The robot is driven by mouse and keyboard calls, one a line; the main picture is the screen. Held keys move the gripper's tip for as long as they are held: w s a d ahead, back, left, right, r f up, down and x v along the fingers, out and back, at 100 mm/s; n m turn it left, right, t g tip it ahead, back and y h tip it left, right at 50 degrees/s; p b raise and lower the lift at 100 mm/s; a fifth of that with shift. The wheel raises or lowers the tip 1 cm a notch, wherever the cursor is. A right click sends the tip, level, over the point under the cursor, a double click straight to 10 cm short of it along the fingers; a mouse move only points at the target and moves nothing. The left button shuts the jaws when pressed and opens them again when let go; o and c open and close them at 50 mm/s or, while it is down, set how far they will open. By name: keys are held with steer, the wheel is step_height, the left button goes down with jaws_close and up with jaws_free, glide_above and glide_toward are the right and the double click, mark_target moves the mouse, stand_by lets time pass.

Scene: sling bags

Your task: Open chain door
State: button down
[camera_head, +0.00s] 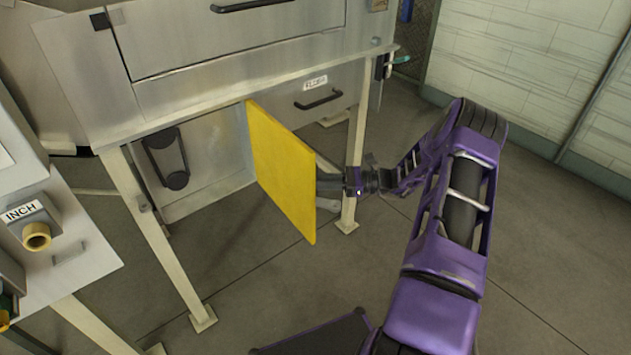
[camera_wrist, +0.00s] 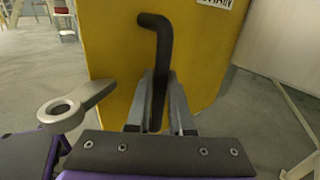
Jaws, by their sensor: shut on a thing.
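The chain door is a yellow panel (camera_head: 283,175) under the grey machine. In the head view it stands swung out from the opening, and a dark chain drive (camera_head: 166,158) shows in the recess behind it. In the wrist view the yellow panel (camera_wrist: 115,45) fills the middle, with a black bent handle (camera_wrist: 157,40) on it. My gripper (camera_wrist: 158,105) is shut on this handle, which passes between the two fingers. In the head view my gripper (camera_head: 335,188) is at the panel's right side; the panel hides its fingertips and the handle.
The grey machine (camera_head: 240,45) stands on pale legs (camera_head: 160,235), one close behind my gripper. A control box marked INCH (camera_head: 35,220) is at the left. A drawer-like front with a black handle (camera_head: 318,99) is behind. The floor (camera_head: 555,230) at the right is clear.

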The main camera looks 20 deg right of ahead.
steer(key=shift+w+a+r, duration=0.1)
steer(key=shift+w+r, duration=0.05)
steer(key=shift+w, duration=0.05)
steer(key=c, duration=0.8)
jaws_free()
steer(key=shift+s, duration=0.1)
steer(key=v, duration=1.7)
steer(key=shift+d, duration=0.2)
steer(key=shift+a, duration=0.1)
